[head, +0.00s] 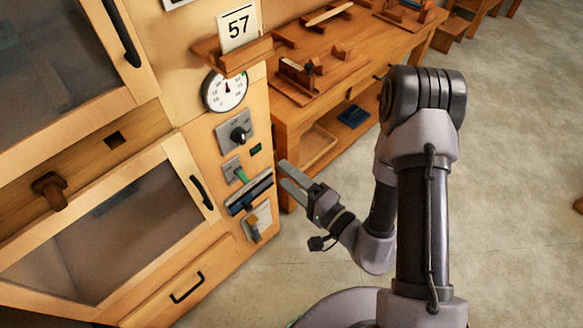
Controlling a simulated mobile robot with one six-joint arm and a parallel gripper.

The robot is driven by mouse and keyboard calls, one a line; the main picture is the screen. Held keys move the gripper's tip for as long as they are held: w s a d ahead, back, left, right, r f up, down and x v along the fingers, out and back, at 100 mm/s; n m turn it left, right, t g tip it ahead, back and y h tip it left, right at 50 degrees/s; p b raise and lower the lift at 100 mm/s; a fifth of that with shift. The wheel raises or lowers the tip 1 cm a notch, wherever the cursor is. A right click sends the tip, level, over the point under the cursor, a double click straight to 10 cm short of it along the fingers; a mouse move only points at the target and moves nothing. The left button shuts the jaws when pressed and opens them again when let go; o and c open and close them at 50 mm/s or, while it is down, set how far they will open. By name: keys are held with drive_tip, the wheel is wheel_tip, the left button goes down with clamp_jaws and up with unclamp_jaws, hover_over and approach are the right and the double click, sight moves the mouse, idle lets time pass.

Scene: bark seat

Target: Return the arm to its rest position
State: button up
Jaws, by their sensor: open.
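My gripper (289,179) is open, with its two fingers pointing up and left toward the wooden cabinet's control panel. It looks empty. The fingertips are near the right edge of the panel, beside a dark horizontal bar (250,195); whether they touch anything I cannot tell. My arm is bent, with the elbow high at the right and the wrist low near the middle.
A workbench (345,60) with wooden pieces stands behind.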

drive_tip(key=shift+s+d+f, duration=0.1)
drive_tip(key=shift+s+d, duration=0.2)
drive_tip(key=shift+s, duration=0.05)
